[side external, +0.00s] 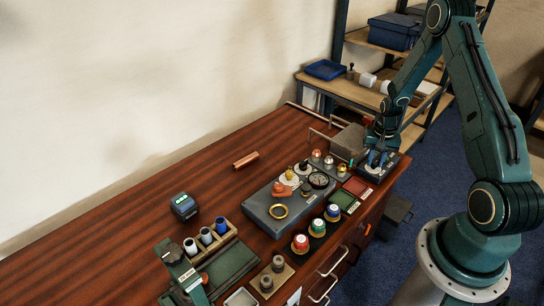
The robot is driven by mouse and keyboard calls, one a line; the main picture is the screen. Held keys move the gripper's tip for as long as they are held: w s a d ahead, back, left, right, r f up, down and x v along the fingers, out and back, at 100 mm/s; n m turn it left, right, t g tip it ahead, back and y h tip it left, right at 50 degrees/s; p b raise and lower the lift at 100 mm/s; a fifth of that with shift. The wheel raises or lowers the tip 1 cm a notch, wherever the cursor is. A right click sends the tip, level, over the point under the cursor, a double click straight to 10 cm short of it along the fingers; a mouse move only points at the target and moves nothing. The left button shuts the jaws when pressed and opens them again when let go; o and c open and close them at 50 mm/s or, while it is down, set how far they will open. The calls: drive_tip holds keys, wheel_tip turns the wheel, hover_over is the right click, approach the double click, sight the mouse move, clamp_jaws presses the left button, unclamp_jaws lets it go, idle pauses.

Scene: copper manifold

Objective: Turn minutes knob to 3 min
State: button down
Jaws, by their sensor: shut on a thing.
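My gripper (377,158) is at the far right end of the wooden bench, lowered onto a dark control box (374,173). The fingers hide the knob, and the view is too small to read any minutes marking or the knob's setting.
A grey box (353,138) with a wire handle stands behind my gripper. A grey panel (262,208) with a gauge, red and green trays, and several coloured-top jars (300,243) stand to the left. The back left of the bench is mostly clear, with a copper tube (246,160).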

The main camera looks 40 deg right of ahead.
sight(375, 162)
drive_tip(key=m, duration=0.6)
drive_tip(key=shift+m, duration=0.3)
drive_tip(key=m, duration=0.6)
drive_tip(key=shift+w+m, duration=0.1)
drive_tip(key=shift+m, duration=0.2)
drive_tip(key=c, duration=1.2)
unclamp_jaws()
drive_tip(key=shift+c, duration=0.2)
drive_tip(key=shift+r, duration=0.1)
wheel_tip(375, 162, up, 14)
drive_tip(key=shift+f, duration=0.2)
drive_tip(key=shift+r, duration=0.1)
